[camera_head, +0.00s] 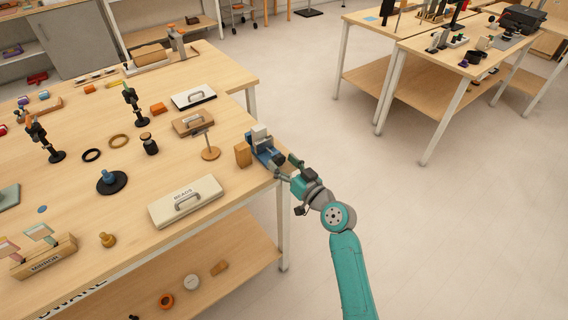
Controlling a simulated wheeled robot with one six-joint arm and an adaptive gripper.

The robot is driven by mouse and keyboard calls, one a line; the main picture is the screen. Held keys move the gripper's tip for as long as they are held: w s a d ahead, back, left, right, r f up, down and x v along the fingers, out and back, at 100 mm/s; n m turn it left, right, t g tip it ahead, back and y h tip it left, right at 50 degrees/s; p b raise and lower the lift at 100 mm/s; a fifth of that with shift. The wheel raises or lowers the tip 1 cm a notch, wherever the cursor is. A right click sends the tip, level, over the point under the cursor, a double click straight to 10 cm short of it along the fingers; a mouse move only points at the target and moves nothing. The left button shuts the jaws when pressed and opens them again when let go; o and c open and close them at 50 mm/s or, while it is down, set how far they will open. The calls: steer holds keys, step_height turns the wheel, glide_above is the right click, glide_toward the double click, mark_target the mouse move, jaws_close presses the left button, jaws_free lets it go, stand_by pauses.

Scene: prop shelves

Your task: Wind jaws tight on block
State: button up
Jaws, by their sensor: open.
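A small blue vise (264,152) stands at the right edge of the near wooden table. A pale grey block (260,133) sits at its top, between or against the jaws; I cannot tell how closely the jaws touch it. My gripper (286,167) is at the vise's near right end, by the table edge. Its fingers are open. The vise's screw handle is too small and partly hidden by the fingers, so I cannot tell whether they are around it or touching it.
A wooden block (243,155) stands just left of the vise. The floor (370,200) to the right is clear.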

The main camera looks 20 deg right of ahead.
steer(key=shift+n, duration=0.5)
steer(key=s+d+m, duration=0.4)
steer(key=s, duration=0.7)
steer(key=w+a+n, duration=0.1)
steer(key=w, duration=0.2)
steer(key=w+a+n, duration=0.1)
steer(key=w+n, duration=0.1)
steer(key=w, duration=0.2)
steer(key=w+a+n, duration=0.1)
steer(key=w+a, duration=0.1)
steer(key=w, duration=0.1)
steer(key=shift+w+f, duration=0.1)
steer(key=shift+w, duration=0.25)
steer(key=shift+w+a, duration=0.1)
steer(key=shift+w, duration=0.2)
steer(key=m, duration=0.4)
steer(key=shift+s, duration=0.1)
steer(key=n, duration=0.4)
steer(key=s+d+m, duration=0.3)
steer(key=s+m, duration=0.1)
steer(key=s, duration=0.7)
steer(key=shift+s+d, duration=0.15)
steer(key=shift+d, duration=0.2)
